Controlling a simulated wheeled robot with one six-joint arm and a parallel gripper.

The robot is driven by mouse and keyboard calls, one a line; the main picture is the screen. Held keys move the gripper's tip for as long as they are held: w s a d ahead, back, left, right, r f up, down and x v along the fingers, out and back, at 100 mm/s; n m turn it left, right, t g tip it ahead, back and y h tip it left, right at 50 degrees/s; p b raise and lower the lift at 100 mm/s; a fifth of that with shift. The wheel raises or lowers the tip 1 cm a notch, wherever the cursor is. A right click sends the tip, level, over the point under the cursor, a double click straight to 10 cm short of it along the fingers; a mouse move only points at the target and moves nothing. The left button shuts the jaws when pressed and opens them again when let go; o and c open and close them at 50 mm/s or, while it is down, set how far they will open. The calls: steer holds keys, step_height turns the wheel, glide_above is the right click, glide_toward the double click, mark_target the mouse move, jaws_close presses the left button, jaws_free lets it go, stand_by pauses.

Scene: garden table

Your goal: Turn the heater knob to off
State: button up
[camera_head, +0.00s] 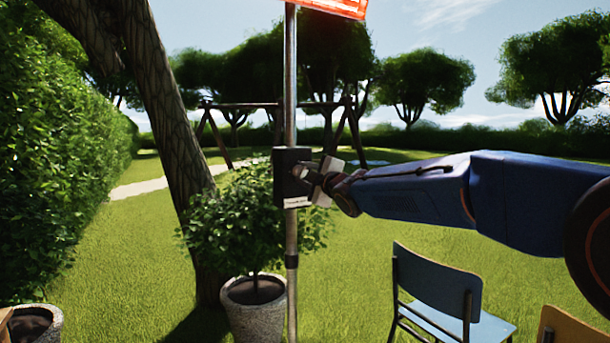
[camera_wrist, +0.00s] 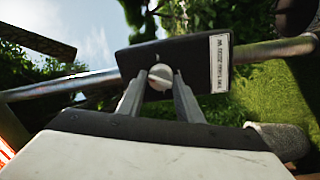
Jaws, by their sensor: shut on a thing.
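The heater is a metal pole (camera_head: 291,100) with a glowing orange element (camera_head: 335,6) at its top. A black control box (camera_head: 285,178) is fixed on the pole and carries a white label strip (camera_head: 297,202). The wrist view shows the box (camera_wrist: 190,58), its label (camera_wrist: 220,63) and a round light-coloured knob (camera_wrist: 160,76) on its face. My gripper (camera_wrist: 159,86) is shut on the knob, one finger on each side. In the head view my gripper (camera_head: 308,176) reaches the box from the right. The knob is hidden there, and its setting cannot be read.
A potted bush (camera_head: 255,305) stands just behind the pole, with a tree trunk (camera_head: 165,110) to its left. A blue chair (camera_head: 440,285) stands on the lawn below my arm. Part of a wooden chair (camera_head: 570,328) shows at lower right. Open grass lies between.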

steer(key=n, duration=0.5)
steer(key=shift+f+y, duration=0.25)
steer(key=shift+y, duration=0.05)
steer(key=shift+n, duration=0.5)
steer(key=o, duration=1)
steer(key=shift+r, duration=0.1)
steer(key=shift+s+d, duration=0.3)
steer(key=shift+s, duration=0.1)
steer(key=v, duration=1.6)
steer(key=shift+s+d, duration=0.15)
